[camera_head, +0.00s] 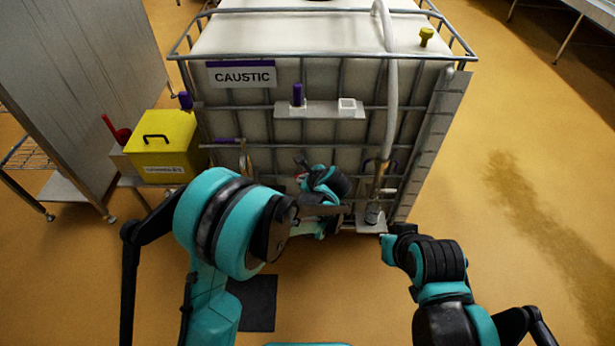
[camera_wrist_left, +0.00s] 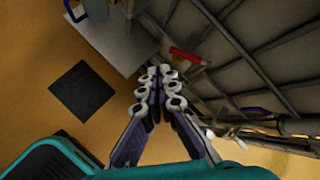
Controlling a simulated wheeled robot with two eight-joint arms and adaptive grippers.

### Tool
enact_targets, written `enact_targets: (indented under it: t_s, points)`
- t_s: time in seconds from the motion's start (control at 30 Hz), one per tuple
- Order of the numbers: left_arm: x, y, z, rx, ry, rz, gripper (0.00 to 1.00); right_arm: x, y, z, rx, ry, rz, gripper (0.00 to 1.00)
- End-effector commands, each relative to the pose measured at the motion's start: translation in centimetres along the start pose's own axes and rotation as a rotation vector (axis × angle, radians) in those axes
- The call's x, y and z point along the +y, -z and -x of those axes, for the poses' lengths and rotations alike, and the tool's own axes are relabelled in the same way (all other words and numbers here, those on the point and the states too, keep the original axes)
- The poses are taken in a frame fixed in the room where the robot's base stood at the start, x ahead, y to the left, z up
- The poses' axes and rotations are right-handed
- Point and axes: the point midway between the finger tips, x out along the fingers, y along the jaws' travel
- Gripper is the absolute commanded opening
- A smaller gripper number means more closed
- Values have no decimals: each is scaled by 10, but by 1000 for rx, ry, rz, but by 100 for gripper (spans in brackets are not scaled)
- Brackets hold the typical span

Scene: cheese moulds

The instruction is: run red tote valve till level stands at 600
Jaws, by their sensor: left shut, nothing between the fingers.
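A white caged tote (camera_head: 340,75) with a purple-edged CAUSTIC sign (camera_head: 241,74) stands ahead. A small red part (camera_head: 302,177) shows low at its front; in the left wrist view a red handle (camera_wrist_left: 187,56) lies beside the cage bars. My left gripper (camera_head: 302,163) is beside the red part, partly hidden by its own wrist. In the left wrist view its fingers (camera_wrist_left: 159,78) are shut and empty, with tips close to the handle; I cannot tell whether they touch. My right gripper (camera_head: 388,240) is near the tote's lower right, its fingers unclear. No level reading is legible.
A pale hose (camera_head: 391,90) runs down the tote's front to a small shelf (camera_head: 371,226). A yellow box (camera_head: 163,150) stands left of the tote. A dark mat (camera_head: 258,305) lies on the floor. Floor at the right is open.

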Motion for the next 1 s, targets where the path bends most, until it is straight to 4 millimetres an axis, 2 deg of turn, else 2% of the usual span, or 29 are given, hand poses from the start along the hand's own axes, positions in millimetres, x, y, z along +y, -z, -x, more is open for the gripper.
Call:
enact_targets:
  t_s: [0.03, 0.2, 0.37, 0.57, 0.67, 1.0]
  points:
    - [-9, 21, -10, -21, 12, -106, 0, 0, 3, 4, 0, 0, 0, 0]
    - [-18, 73, -37, -97, 29, -409, 0, 0, 7, 10, 0, 0, 0, 0]
    - [-16, 99, -49, -139, 32, -560, 0, 0, 9, 12, 0, 0, 0, 0]
    - [-15, 104, -64, -150, 31, -595, 0, 0, 6, 8, 0, 0, 0, 0]
    - [-16, 102, -80, -149, 31, -592, 0, 0, 2, 4, 0, 0, 0, 0]
    - [-21, 93, -152, -149, 30, -590, 0, 0, -12, -17, 0, 0, 0, 0]
